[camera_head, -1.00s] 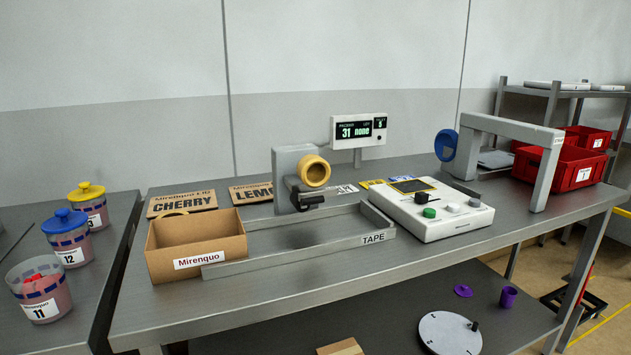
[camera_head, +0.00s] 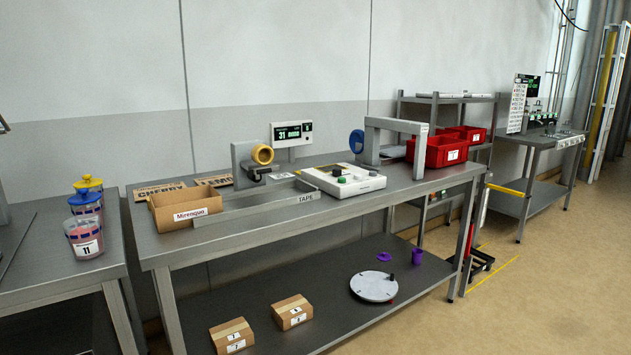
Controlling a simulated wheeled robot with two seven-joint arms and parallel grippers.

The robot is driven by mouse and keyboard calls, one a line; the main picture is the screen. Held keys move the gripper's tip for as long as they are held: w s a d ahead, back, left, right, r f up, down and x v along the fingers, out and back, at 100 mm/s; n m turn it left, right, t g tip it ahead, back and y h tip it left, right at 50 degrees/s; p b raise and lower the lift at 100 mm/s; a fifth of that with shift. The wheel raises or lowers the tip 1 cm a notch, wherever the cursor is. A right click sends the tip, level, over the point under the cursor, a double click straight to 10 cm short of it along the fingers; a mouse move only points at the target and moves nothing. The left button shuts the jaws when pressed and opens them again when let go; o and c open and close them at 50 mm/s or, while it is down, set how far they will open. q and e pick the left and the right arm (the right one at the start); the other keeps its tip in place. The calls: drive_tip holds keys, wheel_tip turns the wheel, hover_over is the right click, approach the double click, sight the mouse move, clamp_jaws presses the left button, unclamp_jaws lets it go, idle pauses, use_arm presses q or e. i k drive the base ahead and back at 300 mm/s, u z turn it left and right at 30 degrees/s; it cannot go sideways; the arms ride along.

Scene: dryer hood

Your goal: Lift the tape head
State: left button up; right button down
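The tape head (camera_head: 249,163) stands on the metal bench, a grey upright block with a yellow tape roll (camera_head: 262,154) on its front and a dark part below the roll. It stands at the back of a low grey channel labelled TAPE (camera_head: 268,206). An open cardboard box labelled Mirenquo (camera_head: 186,207) sits at the left end of that channel. Neither of my grippers is in view.
A white control panel (camera_head: 343,181) and a grey arch (camera_head: 397,124) stand right of the tape head. Red bins (camera_head: 437,151) are farther right. Lidded jars (camera_head: 86,205) stand on the left table. The lower shelf holds two small cartons (camera_head: 232,336) and a white disc (camera_head: 374,287).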

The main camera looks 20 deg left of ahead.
sight(262, 155)
drive_tip(key=u, duration=0.45)
drive_tip(key=i, duration=0.35)
drive_tip(key=u, duration=0.25)
